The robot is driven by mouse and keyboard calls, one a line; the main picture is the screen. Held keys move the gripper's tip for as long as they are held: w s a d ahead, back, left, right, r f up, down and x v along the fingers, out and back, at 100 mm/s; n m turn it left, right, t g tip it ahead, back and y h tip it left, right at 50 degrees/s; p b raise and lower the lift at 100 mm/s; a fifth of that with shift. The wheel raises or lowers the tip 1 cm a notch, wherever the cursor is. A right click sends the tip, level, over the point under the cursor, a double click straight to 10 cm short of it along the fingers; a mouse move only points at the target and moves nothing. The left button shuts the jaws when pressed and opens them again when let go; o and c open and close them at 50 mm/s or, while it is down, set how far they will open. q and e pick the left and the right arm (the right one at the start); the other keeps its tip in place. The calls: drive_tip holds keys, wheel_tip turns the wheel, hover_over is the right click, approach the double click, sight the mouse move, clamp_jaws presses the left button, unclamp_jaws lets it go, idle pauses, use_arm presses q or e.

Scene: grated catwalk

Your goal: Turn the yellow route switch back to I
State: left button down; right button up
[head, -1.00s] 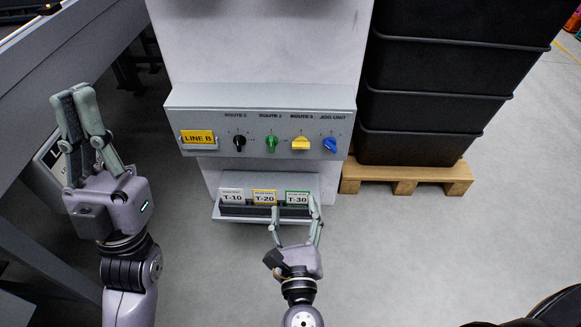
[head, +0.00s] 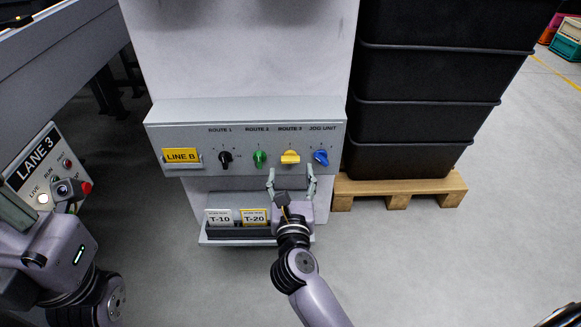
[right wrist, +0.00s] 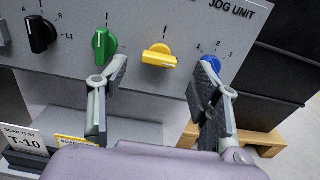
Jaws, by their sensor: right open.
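The yellow route switch (head: 290,157) is on the grey panel under the ROUTE 3 label. Its handle lies sideways, while the black ROUTE 1 switch (head: 225,158) and green ROUTE 2 switch (head: 259,159) stand upright. My right gripper (head: 291,177) is open and empty just below the yellow switch. In the right wrist view the yellow switch (right wrist: 159,56) shows beyond and between the spread fingers, apart from them. There the fingertips overlap the green and blue switches in the picture; I cannot tell if they touch. My left gripper (head: 12,212) is partly cut off at the left edge.
A blue JOG UNIT switch (head: 321,157) sits right beside the yellow one. Below are a T-10 card (head: 219,217) and a T-20 card (head: 255,216) in a tray. Black crates (head: 415,120) on a pallet stand right. A LANE 3 box (head: 40,165) is at left.

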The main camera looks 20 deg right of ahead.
sight(290, 161)
drive_tip(key=shift+b+x, duration=0.35)
drive_tip(key=shift+x, duration=1.75)
drive_tip(key=shift+c, duration=0.3)
drive_tip(key=c, duration=1.1)
